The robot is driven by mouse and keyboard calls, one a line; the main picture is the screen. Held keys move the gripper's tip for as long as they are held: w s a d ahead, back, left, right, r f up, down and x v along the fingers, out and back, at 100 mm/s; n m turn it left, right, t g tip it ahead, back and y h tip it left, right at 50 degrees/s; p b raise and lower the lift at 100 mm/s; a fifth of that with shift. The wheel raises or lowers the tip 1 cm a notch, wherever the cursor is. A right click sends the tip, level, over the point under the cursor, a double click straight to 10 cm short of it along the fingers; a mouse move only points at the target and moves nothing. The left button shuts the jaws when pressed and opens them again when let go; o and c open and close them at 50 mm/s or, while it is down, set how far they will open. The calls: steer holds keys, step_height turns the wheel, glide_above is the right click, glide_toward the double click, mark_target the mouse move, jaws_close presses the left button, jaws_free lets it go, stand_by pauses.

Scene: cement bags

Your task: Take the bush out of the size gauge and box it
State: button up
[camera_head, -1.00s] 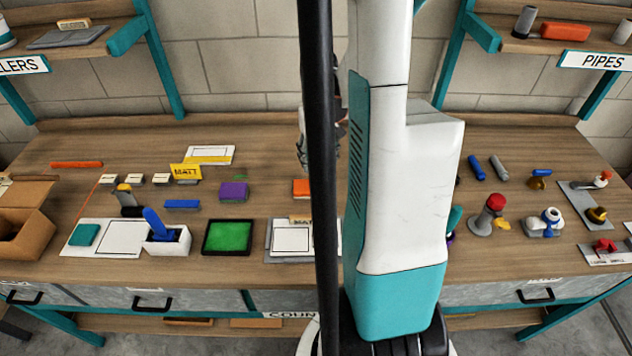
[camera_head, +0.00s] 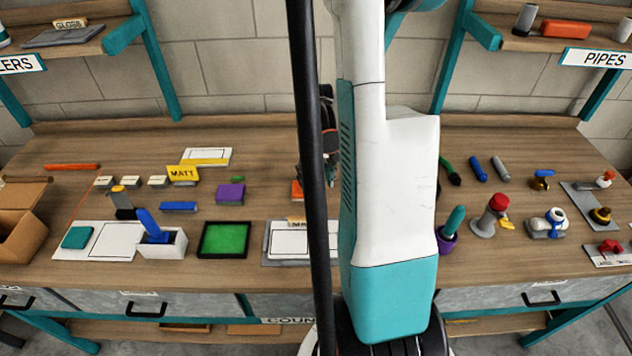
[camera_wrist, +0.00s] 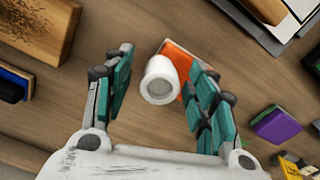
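A white, hollow round bush (camera_wrist: 160,82) stands between the fingers of my gripper (camera_wrist: 160,62) in the wrist view. Gaps show between it and the teal finger pads on both sides, so my gripper is open around it. An orange block (camera_wrist: 181,62) lies just behind the bush; I cannot tell whether the bush sits in it or in front of it. In the head view the orange block (camera_head: 297,191) is half hidden by the black pole, and my gripper (camera_head: 330,165) is partly hidden too. An open cardboard box (camera_head: 22,237) stands at the table's left end.
A purple block (camera_head: 230,193), a blue block (camera_head: 179,206), a green-topped tray (camera_head: 223,239) and a yellow MATT sign (camera_head: 183,174) lie left of my arm. Valves and fittings, including a red-topped one (camera_head: 492,214), stand on the right. Bare wood lies between several things.

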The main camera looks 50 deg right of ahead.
mark_target(317, 176)
steer(key=c, duration=0.8)
steer(key=shift+o, duration=0.2)
steer(key=shift+r, duration=0.2)
step_height(317, 176, up, 20)
steer(key=p, duration=0.5)
steer(key=shift+f, duration=0.15)
steer(key=shift+s, duration=0.1)
